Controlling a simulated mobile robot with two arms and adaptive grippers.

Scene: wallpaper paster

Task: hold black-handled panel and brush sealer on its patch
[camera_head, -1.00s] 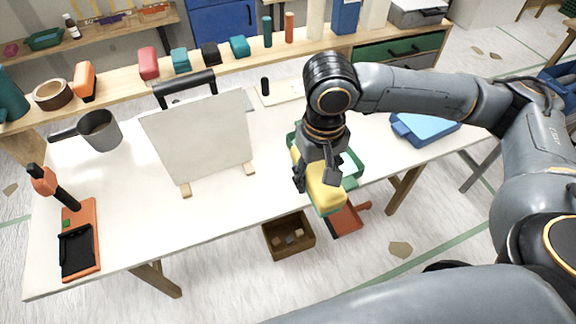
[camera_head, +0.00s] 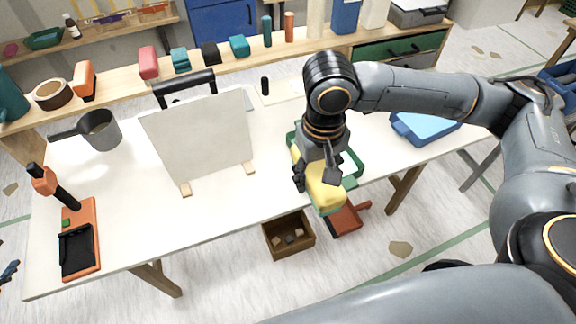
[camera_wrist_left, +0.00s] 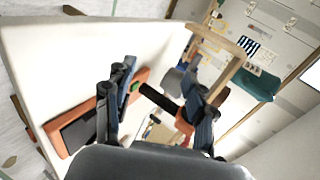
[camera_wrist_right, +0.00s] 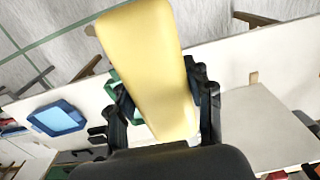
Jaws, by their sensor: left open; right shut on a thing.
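The pale upright panel (camera_head: 200,138) with a black handle (camera_head: 185,88) on its top edge stands on small wooden feet on the white table (camera_head: 240,205). I cannot make out a patch on the side facing me. My right gripper (camera_head: 316,179) is shut on a yellow block (camera_head: 324,193), held to the right of the panel near the table's front edge. The block fills much of the right wrist view (camera_wrist_right: 150,65). A dark tip of my left gripper shows at the left edge of the head view. In the left wrist view my left gripper (camera_wrist_left: 160,98) is open.
An orange tray (camera_head: 90,218) with a black pad and a black-handled orange tool (camera_head: 52,188) are at the table's left end. A grey pot (camera_head: 101,130) stands behind. A green tray (camera_head: 352,182) is beside the yellow block; a blue tray (camera_head: 425,128) lies right. The table's front middle is clear.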

